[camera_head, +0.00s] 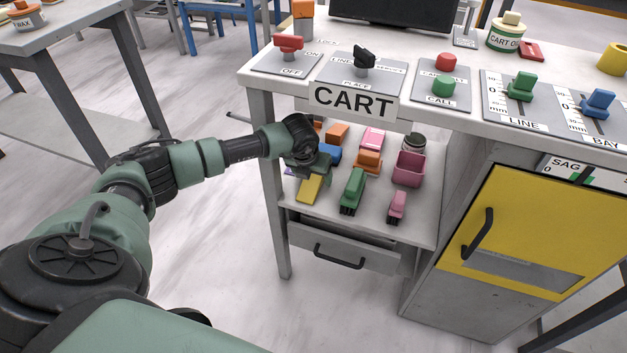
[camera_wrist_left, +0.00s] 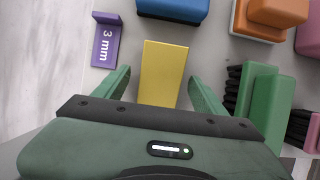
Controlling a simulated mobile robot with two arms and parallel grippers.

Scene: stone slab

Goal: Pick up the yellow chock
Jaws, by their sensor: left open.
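The yellow chock (camera_head: 310,188) is a small yellow block on the shelf under the bench top, near the shelf's front left. It also shows in the left wrist view (camera_wrist_left: 165,70), between the two fingers. My left gripper (camera_head: 316,172) reaches in over the shelf from the left and is just behind and above the chock. In the left wrist view my left gripper (camera_wrist_left: 158,88) is open, one green finger on each side of the chock with gaps on both sides. The chock's near end is hidden by the gripper body. My right gripper is not in view.
A purple 3 mm block (camera_wrist_left: 105,42) lies left of the chock, a blue block (camera_wrist_left: 172,7) beyond it. A green brush-like piece (camera_head: 353,190) stands close on the right, then a pink one (camera_head: 397,206). The CART sign (camera_head: 353,101) hangs above the shelf. A drawer (camera_head: 343,247) is below.

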